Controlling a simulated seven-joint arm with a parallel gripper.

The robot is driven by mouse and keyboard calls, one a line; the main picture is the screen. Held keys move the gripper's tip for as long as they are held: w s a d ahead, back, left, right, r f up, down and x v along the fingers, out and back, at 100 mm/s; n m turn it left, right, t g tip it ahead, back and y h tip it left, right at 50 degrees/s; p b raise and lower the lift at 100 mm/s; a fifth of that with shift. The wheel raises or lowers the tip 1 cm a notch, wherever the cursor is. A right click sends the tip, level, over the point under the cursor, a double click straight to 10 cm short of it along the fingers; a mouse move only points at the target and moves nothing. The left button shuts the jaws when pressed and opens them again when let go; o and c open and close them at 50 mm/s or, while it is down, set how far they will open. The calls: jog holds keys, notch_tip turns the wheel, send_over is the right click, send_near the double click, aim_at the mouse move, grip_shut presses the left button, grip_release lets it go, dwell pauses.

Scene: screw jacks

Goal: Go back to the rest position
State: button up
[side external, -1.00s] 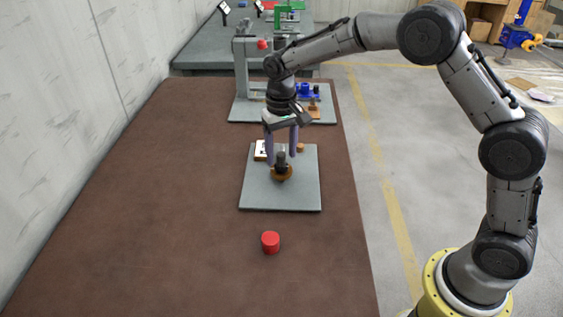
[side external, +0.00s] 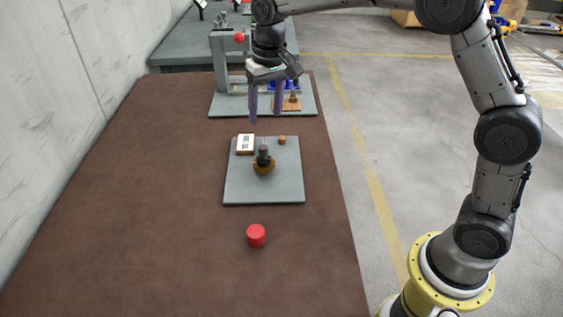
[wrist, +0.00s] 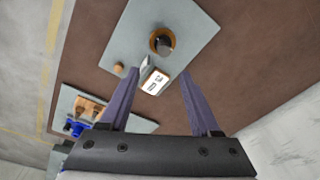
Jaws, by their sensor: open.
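My gripper (side external: 265,108) is open and empty, with its two purple fingers pointing down. It hangs in the air above the far end of the grey plate (side external: 240,190) on the brown table. A dark screw jack with an orange-brown base (side external: 263,166) stands upright on the plate, apart from the fingers. In the wrist view the screw jack (wrist: 163,42) shows beyond the open fingertips (wrist: 160,75).
A red cylinder (side external: 256,235) stands on the brown table (side external: 150,200) in front of the plate. Behind is another grey plate (side external: 230,108) with a grey stand (side external: 222,60) and blue parts. A wall (side external: 60,110) runs along the left. The left of the table is clear.

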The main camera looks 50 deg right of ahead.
jog(key=s+d+r+t, duration=0.35)
jog(key=s+r, duration=0.85)
jog(key=s, duration=0.4)
jog(key=s+f+n, duration=0.1)
jog(key=s+f, duration=0.3)
jog(key=s, duration=0.3)
jog(key=s+d+f+n, duration=0.1)
jog(key=s+f, duration=0.3)
jog(key=s, duration=0.4)
jog(key=shift+d+f+n+t, duration=0.15)
jog(key=shift+f+n+t, duration=0.15)
jog(key=shift+n+t, duration=0.2)
jog(key=shift+s, duration=0.1)
